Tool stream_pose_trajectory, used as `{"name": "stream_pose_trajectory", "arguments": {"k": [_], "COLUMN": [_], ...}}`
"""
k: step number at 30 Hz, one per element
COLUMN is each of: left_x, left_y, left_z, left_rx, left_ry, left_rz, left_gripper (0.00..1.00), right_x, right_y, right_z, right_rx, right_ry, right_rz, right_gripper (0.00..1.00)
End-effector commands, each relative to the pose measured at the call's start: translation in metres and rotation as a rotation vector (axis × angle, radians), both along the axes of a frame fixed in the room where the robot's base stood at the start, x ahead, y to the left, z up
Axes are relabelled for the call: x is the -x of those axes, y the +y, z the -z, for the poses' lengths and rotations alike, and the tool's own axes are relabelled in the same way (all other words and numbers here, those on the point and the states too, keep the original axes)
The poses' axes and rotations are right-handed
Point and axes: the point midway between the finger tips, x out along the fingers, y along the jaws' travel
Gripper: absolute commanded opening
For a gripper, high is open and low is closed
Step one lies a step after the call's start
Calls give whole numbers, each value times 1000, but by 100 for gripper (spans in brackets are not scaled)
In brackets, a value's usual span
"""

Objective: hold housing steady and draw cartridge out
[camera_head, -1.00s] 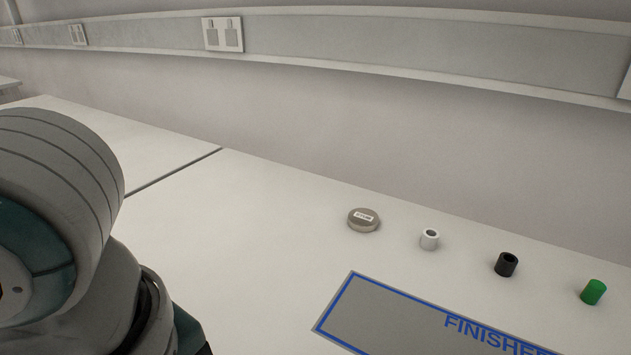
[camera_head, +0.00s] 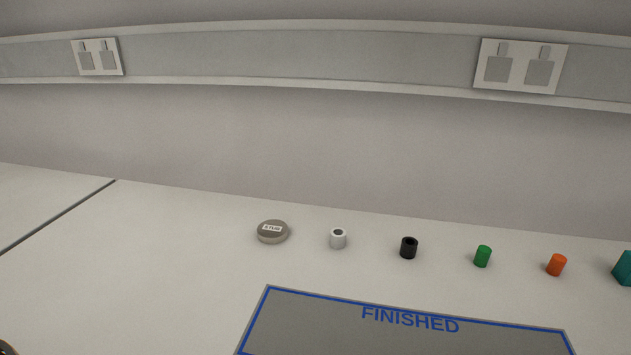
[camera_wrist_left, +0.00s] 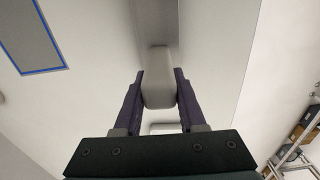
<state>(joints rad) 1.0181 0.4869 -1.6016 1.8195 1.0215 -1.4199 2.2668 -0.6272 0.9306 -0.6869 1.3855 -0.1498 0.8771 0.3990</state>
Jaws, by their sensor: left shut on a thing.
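In the left wrist view my left gripper (camera_wrist_left: 158,82) has its two dark purple fingers shut on a pale, rounded block (camera_wrist_left: 158,90). I cannot tell whether this block is the housing or the cartridge. A darker grey shape (camera_wrist_left: 157,22) lies beyond the block at the top of that view; whether the two are joined is unclear. A small white shape (camera_wrist_left: 164,128) shows between the fingers, nearer the palm. The head view shows neither gripper, and no housing or cartridge that I can identify. My right gripper is not in view.
In the head view a grey round labelled disc (camera_head: 272,231), a white ring (camera_head: 338,238), a black ring (camera_head: 409,247), a green cylinder (camera_head: 482,256), an orange cylinder (camera_head: 556,264) and a teal block (camera_head: 624,268) line the table. The blue-edged FINISHED mat (camera_head: 400,340) looks empty.

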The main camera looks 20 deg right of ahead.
Motion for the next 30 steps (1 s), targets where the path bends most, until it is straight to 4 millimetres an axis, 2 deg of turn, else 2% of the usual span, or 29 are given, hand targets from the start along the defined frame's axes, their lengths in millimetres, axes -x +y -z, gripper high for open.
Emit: {"name": "stream_pose_trajectory", "arguments": {"k": [2,15,30], "left_x": [-1,-1,-1], "left_y": [4,4,4], "left_z": [3,3,3], "left_rx": [-12,-12,-12], "left_ry": [-2,-2,-2], "left_rz": [-6,-6,-6], "left_gripper": [0,0,0], "right_x": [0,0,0], "right_y": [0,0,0], "right_z": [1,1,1], "right_rx": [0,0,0], "right_ry": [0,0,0], "right_rz": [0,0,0], "right_gripper": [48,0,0]}}
